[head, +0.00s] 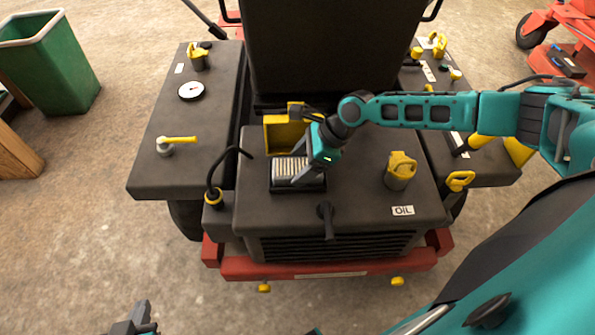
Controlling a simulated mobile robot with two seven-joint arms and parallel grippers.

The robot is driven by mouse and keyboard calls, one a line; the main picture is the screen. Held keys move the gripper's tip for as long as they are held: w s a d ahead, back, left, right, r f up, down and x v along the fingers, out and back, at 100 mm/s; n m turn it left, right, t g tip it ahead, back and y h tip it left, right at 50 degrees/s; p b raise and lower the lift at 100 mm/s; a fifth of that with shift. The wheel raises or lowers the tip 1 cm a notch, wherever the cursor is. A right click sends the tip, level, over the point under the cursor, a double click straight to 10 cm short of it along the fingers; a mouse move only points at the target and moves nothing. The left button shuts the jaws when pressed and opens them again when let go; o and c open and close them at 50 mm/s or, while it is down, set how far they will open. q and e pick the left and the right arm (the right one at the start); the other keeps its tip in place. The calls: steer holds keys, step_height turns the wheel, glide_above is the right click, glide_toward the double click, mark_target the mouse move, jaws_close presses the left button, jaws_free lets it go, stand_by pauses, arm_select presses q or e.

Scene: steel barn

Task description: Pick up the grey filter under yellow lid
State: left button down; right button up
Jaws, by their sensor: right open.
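The yellow lid (281,136) stands raised at the back of a dark box (283,189) on top of the machine's hood. The filter (285,167) lies in this box and shows pale pleats. My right gripper (297,169) is open, with its fingers pointing left over the right part of the filter. I cannot tell whether the fingers touch it. The fingers and gripper body hide the filter's right end. My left gripper (134,324) is at the bottom left edge, partly cut off, far from the filter.
A black dipstick-like hose (213,180) rises left of the box. A yellow oil cap (399,171) stands to the right and a black handle (326,217) in front. The dark seat (322,45) is behind. A green bin (52,68) stands far left.

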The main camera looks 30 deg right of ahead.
steer(key=c, duration=0.7)
steer(key=shift+r, duration=0.1)
